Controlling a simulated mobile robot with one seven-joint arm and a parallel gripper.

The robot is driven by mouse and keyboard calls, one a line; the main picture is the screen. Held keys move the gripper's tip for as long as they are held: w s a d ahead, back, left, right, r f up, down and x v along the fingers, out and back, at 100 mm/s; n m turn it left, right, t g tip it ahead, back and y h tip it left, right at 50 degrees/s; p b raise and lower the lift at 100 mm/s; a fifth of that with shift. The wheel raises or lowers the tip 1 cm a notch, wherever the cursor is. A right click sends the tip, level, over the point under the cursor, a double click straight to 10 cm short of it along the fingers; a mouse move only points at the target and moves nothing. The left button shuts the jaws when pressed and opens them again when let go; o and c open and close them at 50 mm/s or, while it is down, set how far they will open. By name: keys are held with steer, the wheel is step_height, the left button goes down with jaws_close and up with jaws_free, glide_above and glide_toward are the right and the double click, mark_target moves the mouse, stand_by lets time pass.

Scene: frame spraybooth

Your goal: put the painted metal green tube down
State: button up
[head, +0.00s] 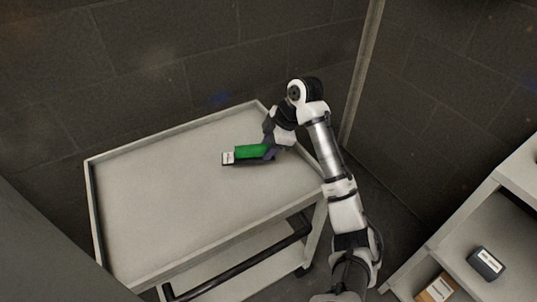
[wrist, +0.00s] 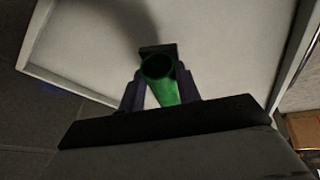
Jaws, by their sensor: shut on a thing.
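The green tube (head: 251,152) is at the right part of the grey cart's top tray, lying roughly level in the head view. My gripper (head: 268,150) reaches it from the right and is shut on it. In the wrist view, the tube (wrist: 162,78) shows its round open end between the two dark fingers of my gripper (wrist: 160,90). A dark object with a white label (head: 228,158) shows at the tube's left end and below it. I cannot tell whether the tube touches this object or the tray.
The cart's top tray (head: 150,200) has a raised rim and is otherwise bare, with wide free room to the left. A dark block walls the back. A shelf (head: 440,255) at the lower right holds a dark labelled box (head: 486,263) and a cardboard box (head: 437,289).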

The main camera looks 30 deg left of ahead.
steer(key=shift+f, duration=1.95)
steer(key=shift+f, duration=0.1)
steer(key=o, duration=1)
steer(key=shift+o, duration=0.2)
